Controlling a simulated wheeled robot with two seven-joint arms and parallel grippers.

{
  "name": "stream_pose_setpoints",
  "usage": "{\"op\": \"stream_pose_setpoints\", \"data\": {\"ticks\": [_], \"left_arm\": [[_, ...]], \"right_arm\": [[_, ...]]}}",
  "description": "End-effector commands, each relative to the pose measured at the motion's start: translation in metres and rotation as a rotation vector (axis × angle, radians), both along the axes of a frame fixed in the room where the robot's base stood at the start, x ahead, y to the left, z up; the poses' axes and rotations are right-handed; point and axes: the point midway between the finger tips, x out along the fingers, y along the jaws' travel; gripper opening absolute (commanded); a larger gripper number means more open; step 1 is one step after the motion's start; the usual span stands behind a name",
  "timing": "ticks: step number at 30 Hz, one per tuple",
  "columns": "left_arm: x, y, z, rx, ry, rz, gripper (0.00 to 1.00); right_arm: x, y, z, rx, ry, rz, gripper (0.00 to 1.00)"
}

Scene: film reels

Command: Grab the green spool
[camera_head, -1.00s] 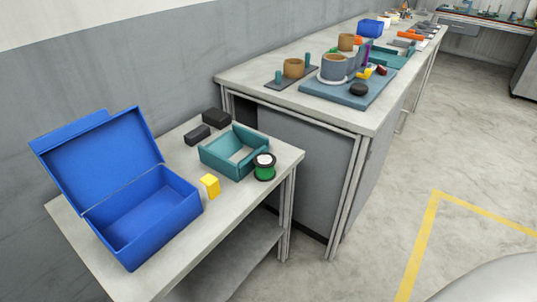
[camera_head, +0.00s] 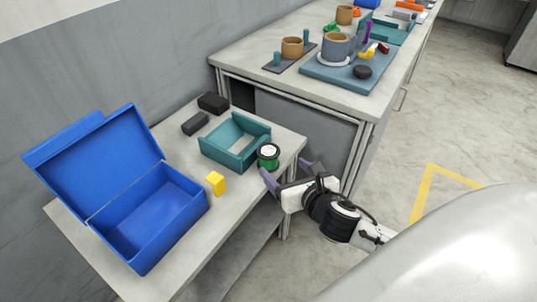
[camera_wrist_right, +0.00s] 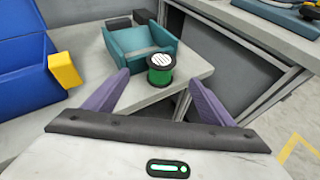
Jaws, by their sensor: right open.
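The green spool (camera_head: 268,157) has black rims and a white top. It stands upright near the right corner of the small table, beside the teal tray. My right gripper (camera_head: 288,172) is open and empty, just in front of the spool on the table's right edge side. In the right wrist view the spool (camera_wrist_right: 160,70) stands ahead, between the lines of the two purple fingers (camera_wrist_right: 155,92) and beyond their tips. I cannot tell whether a finger touches it. My left gripper is not in view.
The teal open tray (camera_head: 222,155) is right behind the spool. A yellow block (camera_head: 215,183) and an open blue box (camera_head: 140,215) are to the left. Black blocks (camera_head: 213,103) lie at the back. A taller workbench (camera_head: 290,82) with pots stands beyond.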

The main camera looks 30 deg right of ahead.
Motion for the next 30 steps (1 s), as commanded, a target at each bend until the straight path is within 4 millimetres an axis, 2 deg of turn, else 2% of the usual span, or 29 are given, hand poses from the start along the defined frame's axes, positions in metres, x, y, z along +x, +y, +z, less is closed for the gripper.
{"op": "stream_pose_setpoints", "data": {"ticks": [3, 9, 16, 24, 30], "left_arm": [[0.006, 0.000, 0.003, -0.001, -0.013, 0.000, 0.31], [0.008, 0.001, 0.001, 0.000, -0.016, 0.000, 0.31], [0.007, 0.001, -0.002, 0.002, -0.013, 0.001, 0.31], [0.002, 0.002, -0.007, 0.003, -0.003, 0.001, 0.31], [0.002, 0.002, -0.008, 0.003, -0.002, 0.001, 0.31]], "right_arm": [[0.012, -0.006, 0.004, -0.068, -0.004, 0.019, 0.77], [0.039, -0.011, -0.008, -0.070, -0.003, 0.018, 0.77], [0.055, -0.014, -0.016, -0.066, -0.003, 0.019, 0.77], [0.090, -0.021, -0.032, -0.066, -0.002, 0.019, 0.77], [0.096, -0.022, -0.035, -0.066, -0.002, 0.021, 0.77]]}}
